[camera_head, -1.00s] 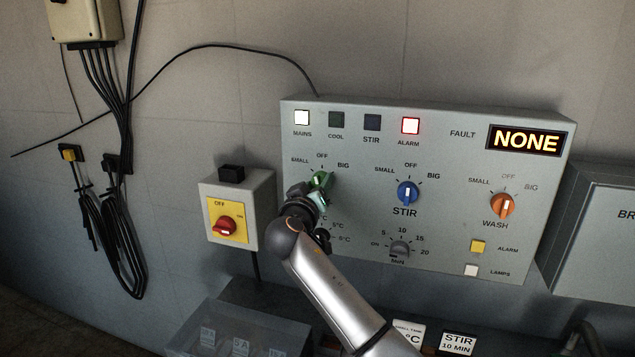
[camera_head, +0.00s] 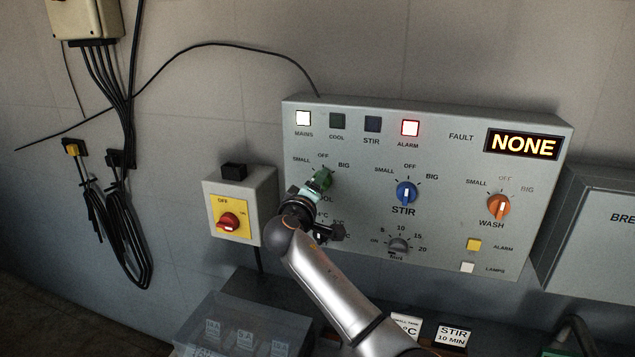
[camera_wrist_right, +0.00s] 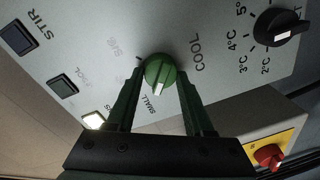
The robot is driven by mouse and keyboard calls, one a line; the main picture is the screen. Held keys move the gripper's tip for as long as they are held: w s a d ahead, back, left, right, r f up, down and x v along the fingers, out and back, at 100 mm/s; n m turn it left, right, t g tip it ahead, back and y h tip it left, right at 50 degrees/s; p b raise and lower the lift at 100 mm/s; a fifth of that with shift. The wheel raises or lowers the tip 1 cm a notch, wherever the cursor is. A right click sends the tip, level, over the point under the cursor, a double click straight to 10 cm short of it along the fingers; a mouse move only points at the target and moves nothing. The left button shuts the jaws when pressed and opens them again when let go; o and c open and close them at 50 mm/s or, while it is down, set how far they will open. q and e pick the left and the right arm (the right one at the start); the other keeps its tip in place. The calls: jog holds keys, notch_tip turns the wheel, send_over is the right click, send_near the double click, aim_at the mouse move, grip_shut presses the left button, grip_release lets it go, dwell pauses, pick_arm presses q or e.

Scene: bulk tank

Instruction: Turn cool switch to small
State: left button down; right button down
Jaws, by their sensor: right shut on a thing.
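The green cool switch (camera_head: 322,179) is a round knob at the left of the grey control panel (camera_head: 450,250), partly hidden by my gripper in the head view. My right gripper (camera_head: 318,187) is shut on it, with a finger on either side of the knob (camera_wrist_right: 160,72) in the right wrist view. There the knob's white mark points down the picture, towards the word SMALL (camera_wrist_right: 153,104). The cool lamp (camera_head: 337,121) is dark. My left gripper is not in view.
The blue stir knob (camera_head: 406,193) and orange wash knob (camera_head: 499,207) are to the right. A grey dial (camera_head: 398,244) is below the stir knob. A yellow-faced box with a red switch (camera_head: 228,221) is close on the left. The mains lamp (camera_head: 303,118) and alarm lamp (camera_head: 410,128) are lit.

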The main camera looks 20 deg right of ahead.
dwell(0.4)
jog(key=shift+c, duration=1.4)
grip_release()
